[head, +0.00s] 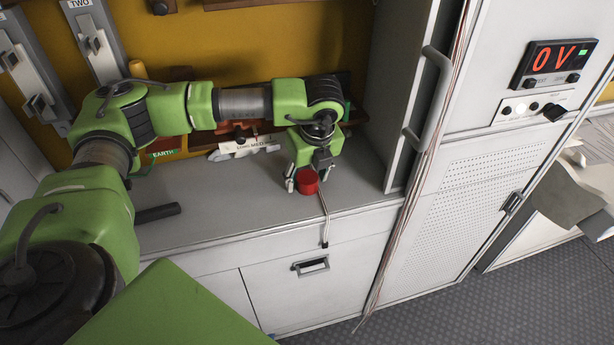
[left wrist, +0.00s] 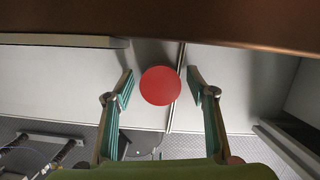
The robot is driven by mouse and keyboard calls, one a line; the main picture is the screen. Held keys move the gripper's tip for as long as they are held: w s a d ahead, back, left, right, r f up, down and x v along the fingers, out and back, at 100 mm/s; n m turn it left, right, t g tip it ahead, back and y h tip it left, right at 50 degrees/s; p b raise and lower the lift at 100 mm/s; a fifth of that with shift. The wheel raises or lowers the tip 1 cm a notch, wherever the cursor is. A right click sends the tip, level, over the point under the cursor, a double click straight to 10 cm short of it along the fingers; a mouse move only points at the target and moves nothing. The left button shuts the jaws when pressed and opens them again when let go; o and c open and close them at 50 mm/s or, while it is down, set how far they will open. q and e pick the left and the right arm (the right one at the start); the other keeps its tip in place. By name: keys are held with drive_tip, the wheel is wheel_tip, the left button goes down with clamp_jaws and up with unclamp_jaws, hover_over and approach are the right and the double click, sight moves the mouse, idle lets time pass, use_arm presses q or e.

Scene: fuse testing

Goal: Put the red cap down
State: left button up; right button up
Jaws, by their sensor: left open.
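The red cap (head: 307,181) is at the counter's front part in the head view, right at my left gripper (head: 306,184). In the left wrist view the red cap (left wrist: 160,86) shows as a round red disc between the two fingers of my left gripper (left wrist: 160,92). The fingers are open, with a gap on each side of the cap. I cannot tell exactly whether the cap's underside rests on the counter. My right gripper is in neither view.
The grey counter (head: 230,205) is clear to the left of the cap, apart from a dark rod (head: 157,213). Labelled pieces (head: 245,146) lie behind my arm. A thin cable hangs near the gripper.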

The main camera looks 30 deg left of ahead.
use_arm(q)
drive_tip(key=shift+r, duration=0.1)
drive_tip(key=shift+r, duration=0.2)
drive_tip(key=b+v, duration=0.2)
drive_tip(key=v, duration=0.9)
drive_tip(key=shift+r, duration=0.35)
drive_tip(key=shift+d, duration=0.1)
